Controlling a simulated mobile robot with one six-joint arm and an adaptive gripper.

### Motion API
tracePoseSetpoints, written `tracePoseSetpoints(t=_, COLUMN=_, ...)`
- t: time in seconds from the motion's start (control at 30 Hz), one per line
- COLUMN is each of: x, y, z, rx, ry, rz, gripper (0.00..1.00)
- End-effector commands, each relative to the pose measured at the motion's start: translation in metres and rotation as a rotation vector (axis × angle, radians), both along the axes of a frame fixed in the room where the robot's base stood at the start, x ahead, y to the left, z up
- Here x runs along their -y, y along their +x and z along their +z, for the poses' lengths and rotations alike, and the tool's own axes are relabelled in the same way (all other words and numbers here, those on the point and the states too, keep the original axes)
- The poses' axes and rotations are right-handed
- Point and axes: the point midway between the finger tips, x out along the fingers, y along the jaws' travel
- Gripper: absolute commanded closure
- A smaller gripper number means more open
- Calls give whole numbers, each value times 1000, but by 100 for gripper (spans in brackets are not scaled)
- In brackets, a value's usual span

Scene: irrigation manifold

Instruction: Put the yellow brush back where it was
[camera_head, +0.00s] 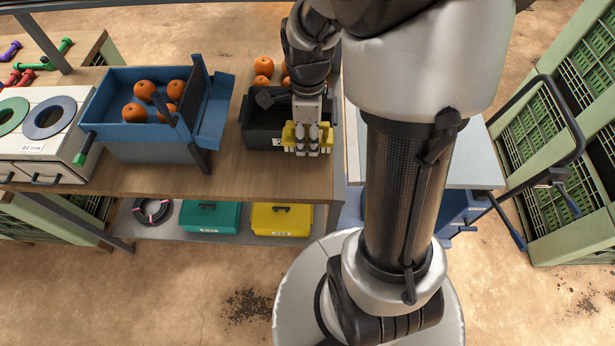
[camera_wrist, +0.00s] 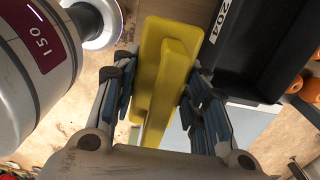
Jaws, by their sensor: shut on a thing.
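My gripper (camera_head: 307,143) is shut on the yellow brush (camera_head: 293,137) in the head view. It holds the brush at the front right side of a black bin (camera_head: 262,135) on the wooden bench. In the wrist view the brush (camera_wrist: 178,65) lies between the two blue-padded fingers of my gripper (camera_wrist: 165,95). Its yellow block and raised handle face the camera; bristles are not clear there. The black bin (camera_wrist: 245,60), labelled 204, is at the upper right of the wrist view. I cannot tell whether the brush touches the bin or the bench.
A blue bin (camera_head: 130,135) with several orange fruits stands left on the bench (camera_head: 240,185). Left of it is a box with ringed openings (camera_head: 60,140). The shelf below holds a coil (camera_head: 152,211), a teal case (camera_head: 210,217) and a yellow case (camera_head: 285,219). Green crates (camera_head: 555,90) stand right.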

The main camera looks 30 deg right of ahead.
Motion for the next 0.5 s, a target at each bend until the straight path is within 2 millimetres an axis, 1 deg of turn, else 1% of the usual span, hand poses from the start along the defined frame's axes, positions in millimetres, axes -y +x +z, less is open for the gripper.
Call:
tracePoseSetpoints(t=0.03, x=0, y=-1, z=-18, rx=-6, ry=2, rz=1, gripper=82)
tracePoseSetpoints(t=0.3, x=-1, y=-1, z=-92, rx=-6, ry=2, rz=3, gripper=82)
tracePoseSetpoints(t=0.4, x=0, y=-1, z=-114, rx=-5, ry=2, rz=4, gripper=82)
tracePoseSetpoints(t=0.5, x=0, y=0, z=-129, rx=-3, ry=1, rz=4, gripper=82)
